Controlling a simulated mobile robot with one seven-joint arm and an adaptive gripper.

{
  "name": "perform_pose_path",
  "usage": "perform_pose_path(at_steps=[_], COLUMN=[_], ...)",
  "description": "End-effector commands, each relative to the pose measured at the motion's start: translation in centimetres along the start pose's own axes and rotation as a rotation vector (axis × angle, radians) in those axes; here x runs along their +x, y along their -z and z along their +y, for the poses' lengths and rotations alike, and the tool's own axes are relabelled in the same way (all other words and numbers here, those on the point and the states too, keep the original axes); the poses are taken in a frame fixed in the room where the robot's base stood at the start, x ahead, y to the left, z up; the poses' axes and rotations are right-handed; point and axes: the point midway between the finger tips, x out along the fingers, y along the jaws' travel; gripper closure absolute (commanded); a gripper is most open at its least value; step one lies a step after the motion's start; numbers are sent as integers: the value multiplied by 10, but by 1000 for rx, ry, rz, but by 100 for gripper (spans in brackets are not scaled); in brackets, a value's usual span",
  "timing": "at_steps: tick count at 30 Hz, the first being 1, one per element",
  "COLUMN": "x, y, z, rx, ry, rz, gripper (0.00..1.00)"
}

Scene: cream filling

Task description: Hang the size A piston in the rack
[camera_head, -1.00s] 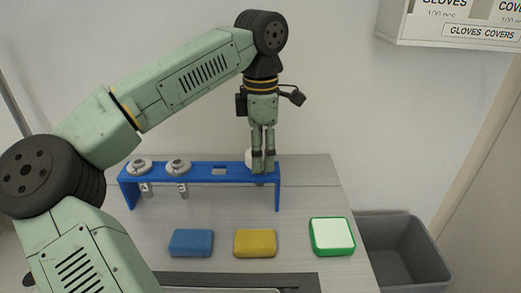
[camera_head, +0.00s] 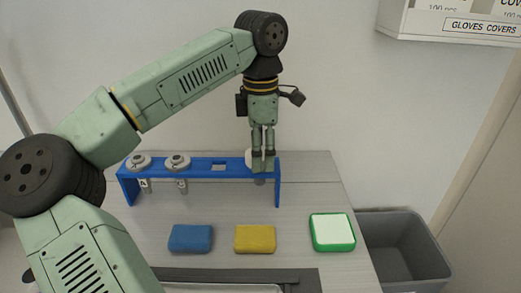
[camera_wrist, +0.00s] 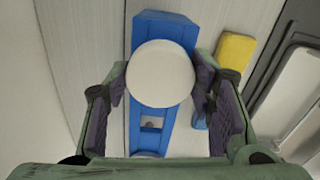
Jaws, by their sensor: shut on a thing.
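The blue rack (camera_head: 205,168) stands on the table. My gripper (camera_head: 263,164) points down at its right end. In the wrist view my gripper (camera_wrist: 160,82) is shut on a piston with a round white top (camera_wrist: 161,73), one finger on each side. In the head view the piston's white top (camera_head: 249,158) is partly behind my fingers, and its lower part is mostly hidden. Its size marking is not visible. Two other pistons hang in the rack: the far-left piston (camera_head: 138,162), with a tag that seems to read A, and a second piston (camera_head: 177,162) beside it.
An empty square slot (camera_head: 219,167) shows in the rack, left of my gripper. In front lie a blue block (camera_head: 191,238), a yellow block (camera_head: 255,239) and a green-and-white block (camera_head: 332,232). A grey bin (camera_head: 432,262) stands right of the table.

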Motion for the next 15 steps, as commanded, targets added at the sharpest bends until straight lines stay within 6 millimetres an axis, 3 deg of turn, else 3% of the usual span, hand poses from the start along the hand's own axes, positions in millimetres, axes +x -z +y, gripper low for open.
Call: perform_pose_path(at_steps=[8,9,15], x=[4,3,3], y=[0,0,0], z=[0,0,0], rx=[0,-1,0], ry=[0,0,0], rz=[0,0,0], gripper=[86,48,35])
